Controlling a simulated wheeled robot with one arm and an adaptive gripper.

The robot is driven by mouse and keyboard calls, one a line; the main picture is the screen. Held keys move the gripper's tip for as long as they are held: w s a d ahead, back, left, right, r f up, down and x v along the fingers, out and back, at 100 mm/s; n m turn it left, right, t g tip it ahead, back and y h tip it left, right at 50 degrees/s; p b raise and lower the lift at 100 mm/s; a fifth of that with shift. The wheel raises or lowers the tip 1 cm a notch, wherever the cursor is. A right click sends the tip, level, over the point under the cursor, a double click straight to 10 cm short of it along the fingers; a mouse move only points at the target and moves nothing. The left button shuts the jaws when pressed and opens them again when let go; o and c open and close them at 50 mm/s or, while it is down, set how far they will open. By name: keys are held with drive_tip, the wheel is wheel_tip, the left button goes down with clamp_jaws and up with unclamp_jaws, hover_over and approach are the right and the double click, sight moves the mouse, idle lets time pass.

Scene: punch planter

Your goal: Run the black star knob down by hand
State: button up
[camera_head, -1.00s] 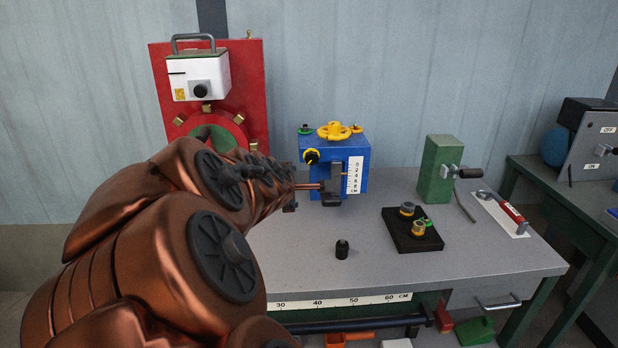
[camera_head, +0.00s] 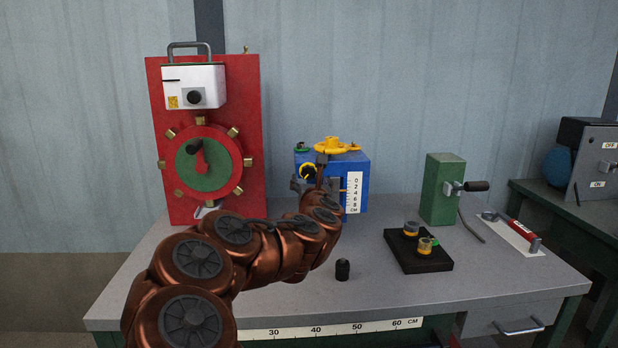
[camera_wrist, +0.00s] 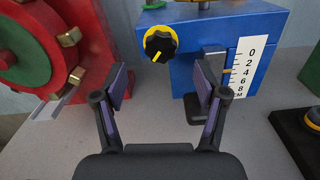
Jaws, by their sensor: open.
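A black scalloped knob with a yellow ring (camera_wrist: 159,44), likely the star knob, is on the front face of the blue box (camera_wrist: 268,30). It also shows in the head view (camera_head: 309,172), partly behind my gripper (camera_head: 318,180). In the wrist view my gripper (camera_wrist: 163,88) is open, with nothing between its fingers. The knob appears above and between the fingertips, apart from them. The right finger overlaps the dark slot area beside the white 0-8 cm scale (camera_wrist: 244,68). A yellow pointer is beside the scale.
A red panel with a green-centred wheel (camera_head: 205,182) stands left of the blue box. A yellow handwheel (camera_head: 335,147) tops the box. A small black piece (camera_head: 342,270) stands on the grey bench (camera_head: 300,297). A black tray (camera_head: 400,258) and green block (camera_head: 440,190) are right.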

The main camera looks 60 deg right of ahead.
sight(309, 172)
drive_tip(key=shift+x, duration=3.3)
drive_tip(key=shift+s, duration=0.1)
drive_tip(key=c, duration=1.1)
